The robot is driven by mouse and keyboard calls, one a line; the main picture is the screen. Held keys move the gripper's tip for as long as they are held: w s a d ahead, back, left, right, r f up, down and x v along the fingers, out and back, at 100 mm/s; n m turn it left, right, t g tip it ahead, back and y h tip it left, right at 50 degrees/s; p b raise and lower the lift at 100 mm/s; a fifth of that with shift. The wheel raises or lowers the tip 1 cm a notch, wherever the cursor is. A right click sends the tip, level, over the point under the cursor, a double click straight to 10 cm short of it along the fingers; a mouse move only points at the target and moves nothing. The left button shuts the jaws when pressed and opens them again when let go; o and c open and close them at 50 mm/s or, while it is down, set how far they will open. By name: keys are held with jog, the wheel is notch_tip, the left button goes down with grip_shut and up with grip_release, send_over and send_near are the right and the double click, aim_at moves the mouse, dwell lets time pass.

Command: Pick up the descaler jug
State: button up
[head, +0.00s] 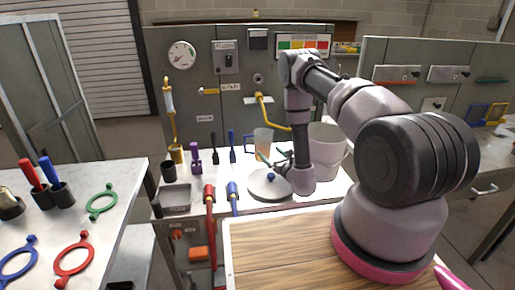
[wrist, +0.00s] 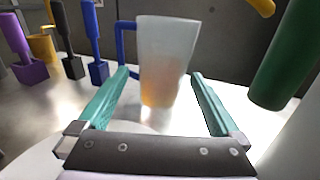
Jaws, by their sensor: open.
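A translucent, tapered jug (wrist: 165,55) with a blue handle and an orange tint low down stands upright on the white counter. I take it to be the descaler jug. It also shows in the head view (head: 263,138), partly behind my gripper. My gripper (wrist: 159,74) is open, with its teal fingers apart and pointing at the jug. The jug appears between the fingertips in the wrist view, at or just beyond them. I cannot tell how deep it sits between them, and I see no finger touching it. In the head view my gripper (head: 272,160) is mostly hidden by my wrist.
A green cylinder (wrist: 287,60) stands close at right. Blue (wrist: 96,45), black (wrist: 68,42) and purple (wrist: 25,48) upright tools stand to the left. A white lid with a blue knob (head: 262,188) lies in front. A white bucket (head: 330,150) stands right, behind my arm.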

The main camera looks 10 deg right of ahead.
aim_at(262, 143)
jog(key=x, duration=0.8)
jog(key=shift+w, duration=0.2)
jog(key=c, duration=1.4)
jog(key=shift+c, duration=0.8)
jog(key=shift+r, duration=0.1)
